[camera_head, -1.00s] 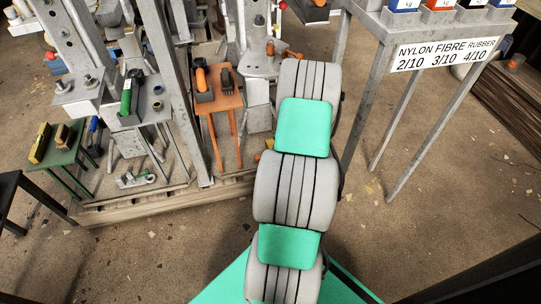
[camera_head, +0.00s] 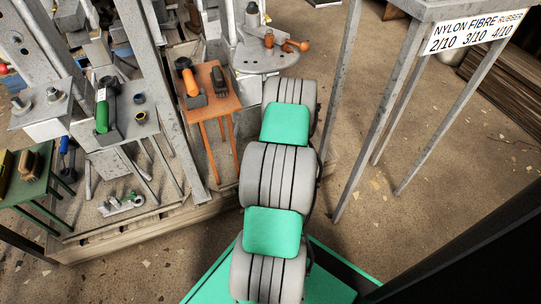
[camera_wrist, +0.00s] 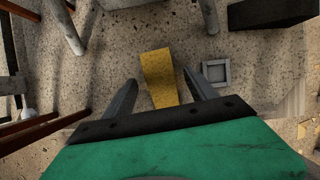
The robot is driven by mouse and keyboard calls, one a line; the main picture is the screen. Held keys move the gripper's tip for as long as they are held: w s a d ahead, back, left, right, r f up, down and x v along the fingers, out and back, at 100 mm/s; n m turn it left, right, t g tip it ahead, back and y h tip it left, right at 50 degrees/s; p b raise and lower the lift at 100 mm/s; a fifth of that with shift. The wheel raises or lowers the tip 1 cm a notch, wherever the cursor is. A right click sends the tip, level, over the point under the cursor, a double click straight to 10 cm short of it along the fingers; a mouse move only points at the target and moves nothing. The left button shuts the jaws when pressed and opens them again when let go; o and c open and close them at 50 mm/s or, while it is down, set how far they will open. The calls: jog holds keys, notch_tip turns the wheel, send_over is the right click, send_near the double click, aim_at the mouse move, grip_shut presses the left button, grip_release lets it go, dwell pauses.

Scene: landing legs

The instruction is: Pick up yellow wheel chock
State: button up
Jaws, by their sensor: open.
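The yellow wheel chock (camera_wrist: 159,78) shows in the wrist view on the speckled floor, just beyond and between the fingers of my gripper (camera_wrist: 159,88). The fingers are spread apart with nothing held between them. The chock's near end shows between the fingers, close to the dark gripper body. I cannot tell how high the fingers are above it. In the head view my grey and green arm reaches away from me, and its far end hides the gripper and the chock.
A grey square piece (camera_wrist: 216,72) lies right of the chock, and a dark block (camera_wrist: 270,12) lies farther right. In the head view an orange table (camera_head: 213,100) stands left of my arm, and a grey table with a sign (camera_head: 478,32) stands right.

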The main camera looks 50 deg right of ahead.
jog(key=b+x, duration=0.1)
jog(key=x, duration=0.2)
jog(key=shift+f, duration=0.25)
jog(key=shift+r, duration=0.2)
jog(key=shift+c, duration=0.5)
grip_shut()
